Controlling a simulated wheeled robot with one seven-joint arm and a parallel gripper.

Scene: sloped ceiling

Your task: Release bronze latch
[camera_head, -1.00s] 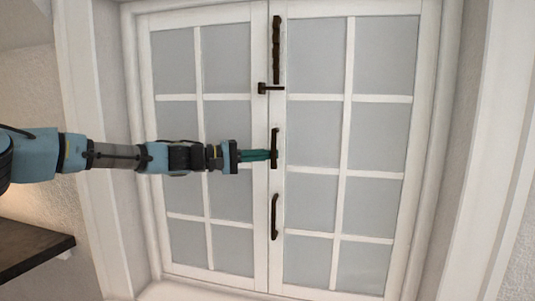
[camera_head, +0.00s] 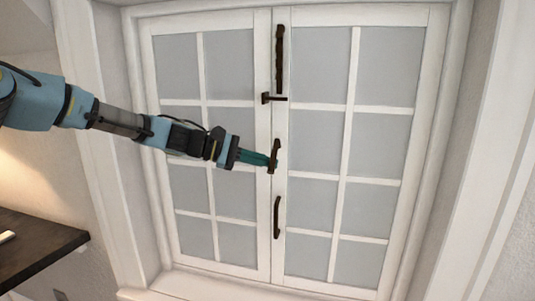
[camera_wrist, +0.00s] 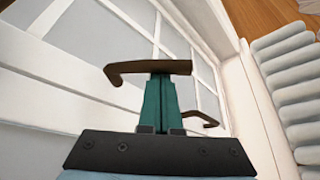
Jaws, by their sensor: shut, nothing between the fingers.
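A white double window with grey panes has several dark bronze fittings along its middle seam. The middle one, a short bronze latch handle (camera_head: 275,150), is at the tips of my gripper (camera_head: 269,161). In the wrist view this bronze latch (camera_wrist: 150,68) is a hooked bar lying across the ends of the green fingers (camera_wrist: 160,100). The fingers are shut together with nothing between them. Their tips appear to touch or nearly touch the bar; the exact contact is hidden. The two window leaves look closed.
A long bronze bar (camera_head: 280,60) with a small crosspiece (camera_head: 272,98) is above the latch. A curved bronze handle (camera_head: 277,217) is below it. A dark shelf (camera_head: 35,250) is at the lower left. The space before the right panes is clear.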

